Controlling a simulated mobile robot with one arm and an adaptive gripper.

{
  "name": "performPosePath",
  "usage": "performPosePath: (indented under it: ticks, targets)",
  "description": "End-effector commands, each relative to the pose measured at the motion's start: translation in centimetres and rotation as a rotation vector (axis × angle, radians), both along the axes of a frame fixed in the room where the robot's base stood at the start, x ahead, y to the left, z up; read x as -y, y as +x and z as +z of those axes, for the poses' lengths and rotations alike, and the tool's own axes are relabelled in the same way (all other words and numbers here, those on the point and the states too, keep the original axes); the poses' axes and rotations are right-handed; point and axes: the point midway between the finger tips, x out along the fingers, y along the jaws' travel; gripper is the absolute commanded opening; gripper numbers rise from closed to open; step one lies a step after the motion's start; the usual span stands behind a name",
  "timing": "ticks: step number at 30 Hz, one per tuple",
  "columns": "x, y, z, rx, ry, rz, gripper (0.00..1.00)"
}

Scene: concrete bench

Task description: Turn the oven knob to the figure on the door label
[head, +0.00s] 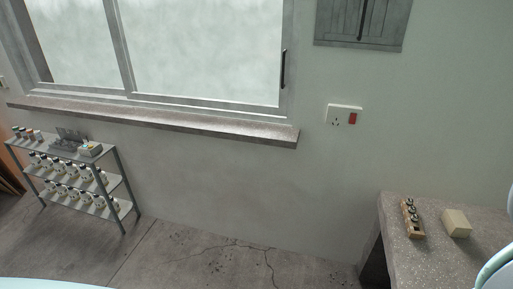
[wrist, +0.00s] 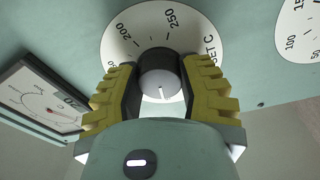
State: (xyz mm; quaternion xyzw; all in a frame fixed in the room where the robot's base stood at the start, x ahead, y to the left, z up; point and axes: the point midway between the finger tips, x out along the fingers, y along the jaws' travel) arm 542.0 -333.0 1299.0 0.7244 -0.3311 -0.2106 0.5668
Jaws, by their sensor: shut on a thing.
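The oven knob (wrist: 160,76) is dark with a light grey front face and a white pointer line, in the middle of the wrist view. My gripper (wrist: 160,85) is shut on it, one black pad with yellow ribbed backing on each side. Behind the knob is a white round dial (wrist: 198,28) with black figures; 250 and the letters SET C show, and others are hidden by the fingers. The pointer line points down in the picture. The door label is not seen in either view. The head view does not show the oven front or the knob.
In the wrist view a square gauge (wrist: 45,105) with a red needle is at left and a second white dial (wrist: 300,30) at upper right. The head view shows a bench (head: 400,258) with a small rack (head: 411,218) and a block (head: 456,223), and shelves of bottles (head: 75,180).

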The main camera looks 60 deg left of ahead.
Motion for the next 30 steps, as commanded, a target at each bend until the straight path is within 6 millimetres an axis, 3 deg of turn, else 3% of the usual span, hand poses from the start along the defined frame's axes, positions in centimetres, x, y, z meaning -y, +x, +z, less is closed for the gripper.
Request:
performPosePath:
  ticks: [13, 14, 22, 30]
  targets:
    - [0.29, -0.28, -0.45, 0.0, 0.015, -0.012, 0.03]
    - [0.28, -0.28, -0.44, 0.0, 0.015, -0.012, 0.44]
    - [0.14, -0.15, -0.25, 0.002, 0.01, -0.006, 0.72]
    - [0.06, -0.12, -0.17, 0.003, 0.009, -0.003, 0.74]
